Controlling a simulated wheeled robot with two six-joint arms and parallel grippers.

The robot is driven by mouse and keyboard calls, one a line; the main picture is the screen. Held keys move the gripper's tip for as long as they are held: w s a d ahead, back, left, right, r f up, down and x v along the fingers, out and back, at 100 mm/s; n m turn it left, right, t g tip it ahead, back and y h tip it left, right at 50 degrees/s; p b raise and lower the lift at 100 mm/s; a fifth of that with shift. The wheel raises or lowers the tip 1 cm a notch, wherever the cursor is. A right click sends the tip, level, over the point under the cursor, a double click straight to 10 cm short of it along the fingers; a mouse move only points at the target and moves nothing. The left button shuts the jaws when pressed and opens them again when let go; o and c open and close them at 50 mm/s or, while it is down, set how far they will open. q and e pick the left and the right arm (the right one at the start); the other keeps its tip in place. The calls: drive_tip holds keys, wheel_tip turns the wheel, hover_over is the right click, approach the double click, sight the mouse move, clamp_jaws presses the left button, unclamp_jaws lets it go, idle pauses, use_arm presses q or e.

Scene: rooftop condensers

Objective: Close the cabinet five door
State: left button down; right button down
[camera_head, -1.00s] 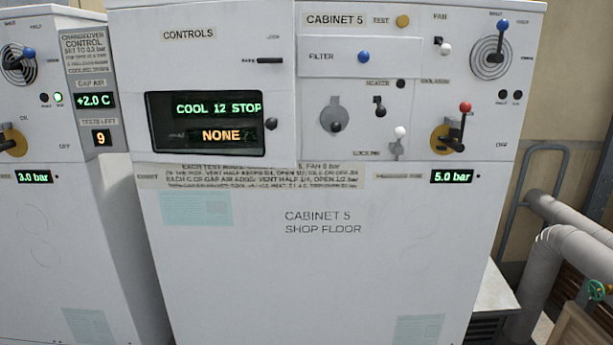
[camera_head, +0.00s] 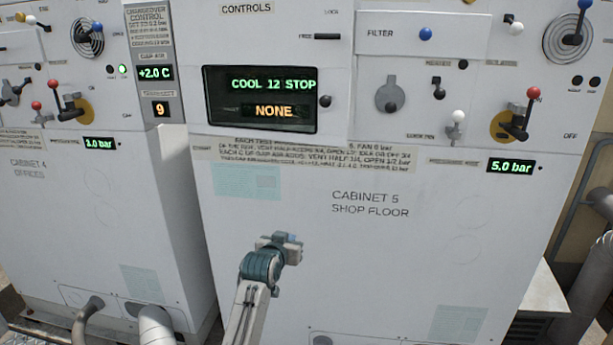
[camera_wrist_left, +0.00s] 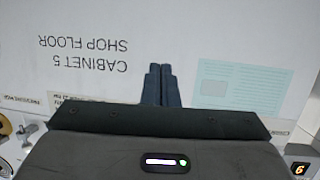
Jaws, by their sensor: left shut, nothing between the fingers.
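Cabinet 5 (camera_head: 440,250) stands in front of me, its large lower face marked "CABINET 5 SHOP FLOOR". Its upper-left controls panel (camera_head: 270,40) has a dark window reading "COOL 12 STOP" and "NONE", with a small dark knob (camera_head: 325,101) beside it. A black latch (camera_head: 327,36) marked "LOCK" and "FREE" sits above. I cannot tell whether this door is fully closed. My left gripper (camera_head: 290,241) is before the lower face, below the pale blue sheet. In the left wrist view its fingers (camera_wrist_left: 162,85) are together and empty, pointing at the face. My right gripper is out of view.
Cabinet 4 (camera_head: 80,210) stands to the left, with pipes (camera_head: 155,325) at its foot. Levers (camera_head: 520,115) stick out from cabinet 5's upper right. A white ledge (camera_head: 535,295) and grey pipe lie at the right.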

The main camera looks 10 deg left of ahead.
use_arm(q)
wheel_tip(320, 180, up, 22)
drive_tip(key=s+d+t, duration=0.1)
drive_tip(key=s+t, duration=0.2)
drive_tip(key=p, duration=0.6)
approach(310, 143)
drive_tip(key=shift+h, duration=0.3)
drive_tip(key=w, duration=0.5)
drive_tip(key=shift+w, duration=0.3)
drive_tip(key=shift+w+d+f+p, duration=0.1)
drive_tip(key=shift+w+p, duration=0.2)
drive_tip(key=shift+w, duration=0.25)
drive_tip(key=shift+w, duration=0.15)
